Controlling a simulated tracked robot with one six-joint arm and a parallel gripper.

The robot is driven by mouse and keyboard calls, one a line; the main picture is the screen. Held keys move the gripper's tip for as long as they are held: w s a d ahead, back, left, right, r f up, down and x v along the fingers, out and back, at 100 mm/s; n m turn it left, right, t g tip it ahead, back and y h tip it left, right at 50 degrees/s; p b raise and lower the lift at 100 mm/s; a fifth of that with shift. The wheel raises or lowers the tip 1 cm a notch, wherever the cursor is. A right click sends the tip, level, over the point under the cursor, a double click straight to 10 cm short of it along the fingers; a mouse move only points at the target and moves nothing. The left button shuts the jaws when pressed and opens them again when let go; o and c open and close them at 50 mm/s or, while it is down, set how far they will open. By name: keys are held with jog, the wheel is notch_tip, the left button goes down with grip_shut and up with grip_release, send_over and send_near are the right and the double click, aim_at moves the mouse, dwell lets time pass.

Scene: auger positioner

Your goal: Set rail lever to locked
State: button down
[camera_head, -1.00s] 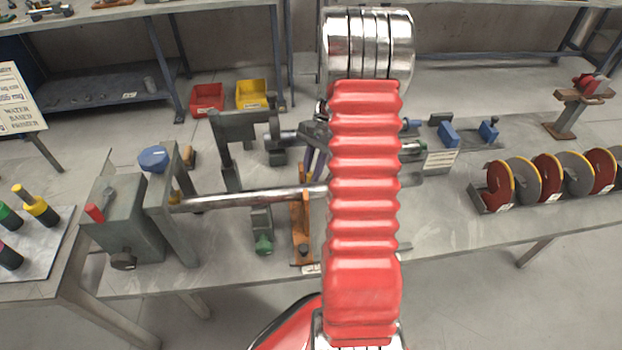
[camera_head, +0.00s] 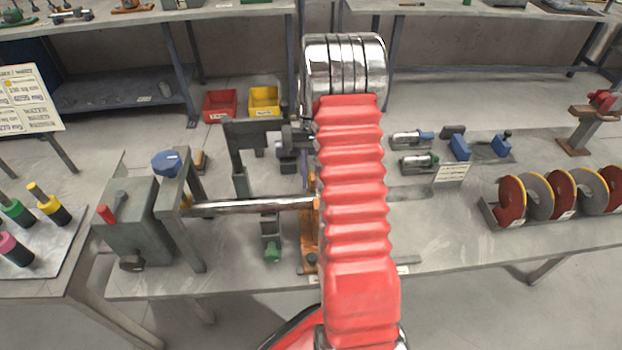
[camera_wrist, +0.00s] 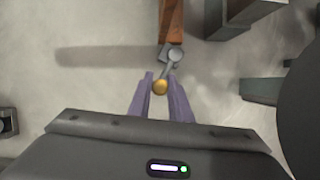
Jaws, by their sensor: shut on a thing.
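The rail lever is a short grey arm (camera_wrist: 168,70) with a brass-yellow ball knob (camera_wrist: 161,88), joined to a grey pivot at the end of an orange-brown bracket (camera_wrist: 172,22). In the wrist view it slants slightly down-left from the pivot. My gripper (camera_wrist: 158,80) has purple fingers, shut on the knob, one on each side. In the head view the orange bracket (camera_head: 308,240) stands under the horizontal steel bar (camera_head: 250,207). My red arm covers its right side, and the lever cannot be made out there. I see no lock marking.
A grey block with a red-tipped lever (camera_head: 107,214) and a blue knob (camera_head: 166,162) stand at the bar's left end. A green-ended clamp (camera_head: 272,250) stands left of the bracket. Red and grey discs (camera_head: 552,195) fill the bench's right side. Bare bench (camera_head: 455,225) lies between.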

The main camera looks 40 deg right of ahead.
jog(key=shift+w+d, duration=0.15)
jog(key=c, duration=1.6)
grip_release()
jog(key=v, duration=1.3)
jog(key=shift+r, duration=0.35)
jog(key=shift+c, duration=0.6)
